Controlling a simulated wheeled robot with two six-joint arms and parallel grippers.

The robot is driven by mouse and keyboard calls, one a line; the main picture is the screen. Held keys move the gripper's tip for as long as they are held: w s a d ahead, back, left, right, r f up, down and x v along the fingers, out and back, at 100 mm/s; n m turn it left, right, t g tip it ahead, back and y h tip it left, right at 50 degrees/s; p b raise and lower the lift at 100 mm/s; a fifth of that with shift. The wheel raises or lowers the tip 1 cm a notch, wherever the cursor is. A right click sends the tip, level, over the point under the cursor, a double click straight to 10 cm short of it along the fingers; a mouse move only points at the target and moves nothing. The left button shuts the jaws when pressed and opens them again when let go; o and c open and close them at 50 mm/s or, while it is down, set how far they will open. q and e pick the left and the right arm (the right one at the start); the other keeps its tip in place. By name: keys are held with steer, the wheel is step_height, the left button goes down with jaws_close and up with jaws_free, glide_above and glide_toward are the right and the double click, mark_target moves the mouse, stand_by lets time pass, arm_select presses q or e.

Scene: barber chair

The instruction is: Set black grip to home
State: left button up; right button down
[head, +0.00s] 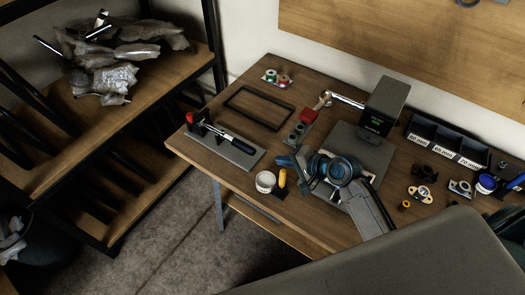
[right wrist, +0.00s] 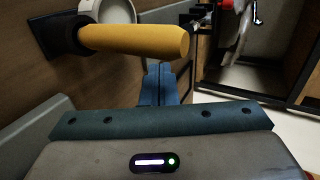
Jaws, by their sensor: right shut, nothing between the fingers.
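The black grip (head: 243,146) is the dark handle at the end of a silver lever. It lies low over a grey base plate (head: 223,152) at the table's left, pointing right. A red-tipped black clamp part stands at the plate's left end. My right gripper (head: 287,161) is shut and empty, to the right of the black grip and apart from it. In the right wrist view its blue fingers (right wrist: 160,82) are together, just below a yellow handle (right wrist: 135,39) in the picture. The black grip cannot be made out in that view. My left gripper is not in view.
The yellow handle (head: 282,178) and a white round container (head: 265,182) stand near the front edge. A black frame (head: 238,119) lies behind the plate. A red block (head: 308,116) and a dark box (head: 386,104) stand further right. Labelled bins (head: 445,152) line the back right.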

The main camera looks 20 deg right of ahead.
mark_target(247, 146)
steer(key=w+a+p, duration=0.1)
steer(key=w, duration=0.1)
steer(key=w+a+f, duration=0.1)
steer(key=w+a, duration=0.1)
steer(key=w+a+f+p, duration=0.1)
steer(key=w, duration=0.1)
steer(key=shift+a+f+p, duration=0.1)
steer(key=shift+a+p, duration=0.25)
steer(key=shift+a, duration=0.05)
steer(key=shift+w, duration=0.1)
steer(key=w+a, duration=0.2)
steer(key=w, duration=0.1)
steer(key=shift+w+a, duration=0.1)
steer(key=shift+a, duration=0.2)
steer(key=shift+w+a, duration=0.15)
steer(key=shift+w, duration=0.1)
steer(key=shift+s, duration=0.15)
